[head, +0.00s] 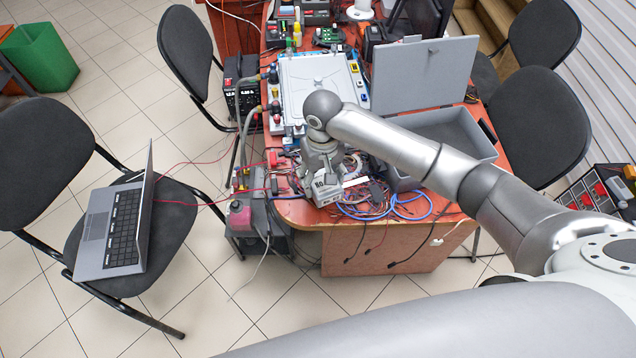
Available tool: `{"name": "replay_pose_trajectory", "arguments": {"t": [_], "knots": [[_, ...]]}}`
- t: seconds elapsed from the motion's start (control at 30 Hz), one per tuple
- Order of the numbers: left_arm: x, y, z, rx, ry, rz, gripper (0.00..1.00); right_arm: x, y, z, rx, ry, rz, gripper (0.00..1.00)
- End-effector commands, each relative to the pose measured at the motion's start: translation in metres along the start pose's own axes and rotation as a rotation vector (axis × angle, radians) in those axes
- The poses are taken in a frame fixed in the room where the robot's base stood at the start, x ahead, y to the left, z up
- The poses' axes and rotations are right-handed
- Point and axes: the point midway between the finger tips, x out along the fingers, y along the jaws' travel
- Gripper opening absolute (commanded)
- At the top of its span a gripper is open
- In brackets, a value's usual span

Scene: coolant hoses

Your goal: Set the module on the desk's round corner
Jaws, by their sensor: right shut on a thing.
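The module (325,189) is a small light grey and white box with dark markings. It is at the near end of the red-brown desk (437,209), close to the desk's round corner (291,212). My right gripper (321,168) points down from above and is shut on the module, covering its upper part. I cannot tell whether the module's underside touches the desk top. My left gripper is not in view.
Tangled cables (380,200) lie right of the module. Behind them stands an open grey case (425,75) with its lid up. A white panel (315,85) lies farther back. A machine with a red part (240,217) stands left of the corner. A laptop (120,225) sits on a chair.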

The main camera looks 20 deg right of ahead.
Motion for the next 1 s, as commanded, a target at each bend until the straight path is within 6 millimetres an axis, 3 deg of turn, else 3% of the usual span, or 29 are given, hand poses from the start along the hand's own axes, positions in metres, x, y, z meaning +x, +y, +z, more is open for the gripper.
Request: {"name": "replay_pose_trajectory", "arguments": {"t": [0.37,0.6,0.97,1.0], "knots": [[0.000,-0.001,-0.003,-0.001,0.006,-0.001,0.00,0.021,-0.003,-0.019,-0.001,0.002,-0.001,0.23],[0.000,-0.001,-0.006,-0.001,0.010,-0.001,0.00,0.050,-0.002,-0.018,-0.001,0.001,0.000,0.23],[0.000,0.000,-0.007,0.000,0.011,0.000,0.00,0.054,-0.002,-0.018,-0.001,0.002,-0.001,0.23],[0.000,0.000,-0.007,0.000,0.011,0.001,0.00,0.055,-0.002,-0.018,-0.001,0.001,0.000,0.63]]}}
